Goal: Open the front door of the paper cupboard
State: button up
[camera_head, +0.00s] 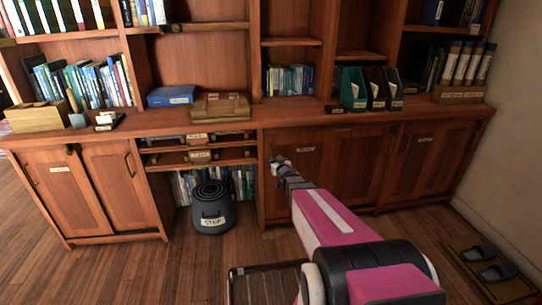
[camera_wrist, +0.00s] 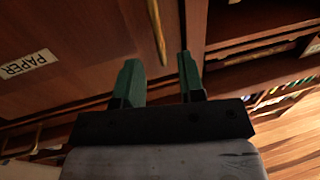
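The paper cupboard door (camera_wrist: 85,40) fills the left of the wrist view, with a label reading PAPER (camera_wrist: 28,64). It looks shut. Its slim brass handle (camera_wrist: 157,30) stands near the door edge, beyond my fingertips and between their lines. My gripper (camera_wrist: 160,75) has two green fingers, spread apart with nothing between them. In the head view my gripper (camera_head: 278,163) is in front of the left edge of a labelled wooden door (camera_head: 325,175). That label is too small to read, and the gripper hides part of the door edge.
An open bay with shelves lies left of that door, with a dark bin (camera_head: 212,212) below. Another cupboard (camera_head: 115,185) stands farther left. The counter (camera_head: 240,118) runs above, carrying file holders (camera_head: 352,90). Slippers on a mat (camera_head: 508,288) lie at right.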

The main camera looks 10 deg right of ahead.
aim_at(324, 146)
jog(key=w, duration=0.3)
jog(key=w+a, duration=0.1)
jog(key=w, duration=0.2)
jog(key=shift+a, duration=0.1)
grip_shut()
jog(key=d, duration=3)
jog(key=shift+d, duration=0.4)
grip_release()
jog(key=shift+s, duration=0.15)
jog(key=s+d, duration=0.2)
jog(key=s, duration=0.8)
jog(key=shift+s, duration=0.25)
